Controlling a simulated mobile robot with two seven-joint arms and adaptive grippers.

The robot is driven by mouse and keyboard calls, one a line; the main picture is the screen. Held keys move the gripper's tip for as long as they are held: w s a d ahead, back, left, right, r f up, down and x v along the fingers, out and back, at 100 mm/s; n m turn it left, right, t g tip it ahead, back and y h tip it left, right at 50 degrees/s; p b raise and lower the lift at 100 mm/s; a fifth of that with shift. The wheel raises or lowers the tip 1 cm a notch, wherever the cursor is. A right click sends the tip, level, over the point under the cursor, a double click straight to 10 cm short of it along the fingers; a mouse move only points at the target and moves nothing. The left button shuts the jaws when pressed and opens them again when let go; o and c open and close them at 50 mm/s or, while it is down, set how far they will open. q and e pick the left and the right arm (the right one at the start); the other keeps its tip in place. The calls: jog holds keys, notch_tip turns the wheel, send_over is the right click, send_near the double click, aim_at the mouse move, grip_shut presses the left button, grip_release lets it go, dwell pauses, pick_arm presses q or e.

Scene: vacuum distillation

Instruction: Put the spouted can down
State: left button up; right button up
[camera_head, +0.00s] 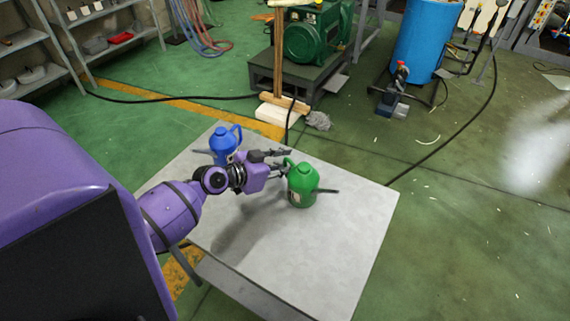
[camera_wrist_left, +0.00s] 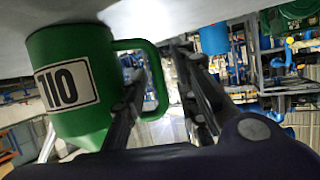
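The green spouted can (camera_head: 302,188) is upright on the grey table, its dark spout pointing right. In the left wrist view the can (camera_wrist_left: 72,85) appears upside down, with its OIL label inverted and its base against the table surface. My left gripper (camera_head: 283,160) is at its handle. In the wrist view one finger of the gripper (camera_wrist_left: 160,85) reaches through the handle loop and the other is outside it. The handle bar lies between the fingers with a visible gap, so the gripper looks open. My right gripper is out of view.
A blue spouted can (camera_head: 223,146) stands on the table (camera_head: 340,240) behind my left forearm. The table's right and front areas are clear. Beyond it are a green motor (camera_head: 312,38), a blue barrel (camera_head: 425,40), floor cables and shelves (camera_head: 28,42).

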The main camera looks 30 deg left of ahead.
pick_arm(q)
jog(key=shift+r, duration=0.3)
jog(key=b+v, duration=0.1)
jog(key=v, duration=1.1)
jog(key=shift+f, duration=0.15)
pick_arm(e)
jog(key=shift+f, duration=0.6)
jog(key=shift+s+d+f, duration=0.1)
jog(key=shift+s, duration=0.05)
